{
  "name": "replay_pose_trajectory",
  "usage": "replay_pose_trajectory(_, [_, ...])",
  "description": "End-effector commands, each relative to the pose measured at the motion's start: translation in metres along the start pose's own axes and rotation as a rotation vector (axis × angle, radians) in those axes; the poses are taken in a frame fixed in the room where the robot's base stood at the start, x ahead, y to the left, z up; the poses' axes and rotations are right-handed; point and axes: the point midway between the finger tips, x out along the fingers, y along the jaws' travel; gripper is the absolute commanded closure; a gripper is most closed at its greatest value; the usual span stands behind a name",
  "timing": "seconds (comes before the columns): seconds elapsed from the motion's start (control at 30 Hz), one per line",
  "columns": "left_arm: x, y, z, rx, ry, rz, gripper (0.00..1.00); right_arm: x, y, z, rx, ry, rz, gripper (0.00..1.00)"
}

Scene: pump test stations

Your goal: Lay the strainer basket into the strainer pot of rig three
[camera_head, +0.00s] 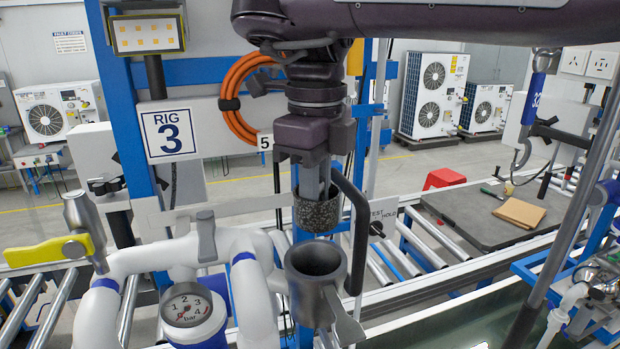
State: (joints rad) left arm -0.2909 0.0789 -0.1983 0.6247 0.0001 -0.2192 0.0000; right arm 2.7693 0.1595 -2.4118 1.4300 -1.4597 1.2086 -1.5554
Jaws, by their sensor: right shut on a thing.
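My right gripper (315,180) reaches in from the upper right and points straight down. It is shut on the strainer basket (317,212), a dark grey, speckled short cylinder that hangs upright below the fingers. The strainer pot (316,262) of rig three is a grey, open-topped cup with a dark inside. It stands almost straight below the basket in the picture, with a small gap between the basket's bottom and the pot's rim. The rig's sign (170,134) reads "RIG 3". My left gripper is not in view.
A black bent bar (353,225) rises close to the right of the basket and pot. White pipes with a grey lever (206,238), a pressure gauge (190,306) and a yellow-handled valve (47,253) stand left. An orange hose coil (240,100) hangs behind. A dark mat (465,215) lies right.

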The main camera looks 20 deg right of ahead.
Motion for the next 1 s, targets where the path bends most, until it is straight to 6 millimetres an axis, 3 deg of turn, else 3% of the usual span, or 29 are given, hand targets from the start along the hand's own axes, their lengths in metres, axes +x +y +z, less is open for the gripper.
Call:
replay_pose_trajectory(0.1, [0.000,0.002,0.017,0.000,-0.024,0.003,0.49,0.010,0.000,0.000,0.000,0.002,0.006,0.95])
replay_pose_trajectory(0.27, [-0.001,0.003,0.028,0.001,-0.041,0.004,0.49,0.022,0.000,0.000,0.000,-0.002,0.004,0.95])
replay_pose_trajectory(0.4, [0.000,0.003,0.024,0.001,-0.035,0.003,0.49,0.034,0.000,0.000,0.001,0.001,0.004,0.95])
replay_pose_trajectory(0.67, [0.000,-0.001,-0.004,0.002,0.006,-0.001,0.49,0.047,0.000,0.000,0.001,-0.001,0.002,0.95])
replay_pose_trajectory(1.0, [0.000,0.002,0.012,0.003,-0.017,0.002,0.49,0.051,0.000,0.000,0.002,-0.003,-0.001,0.95])
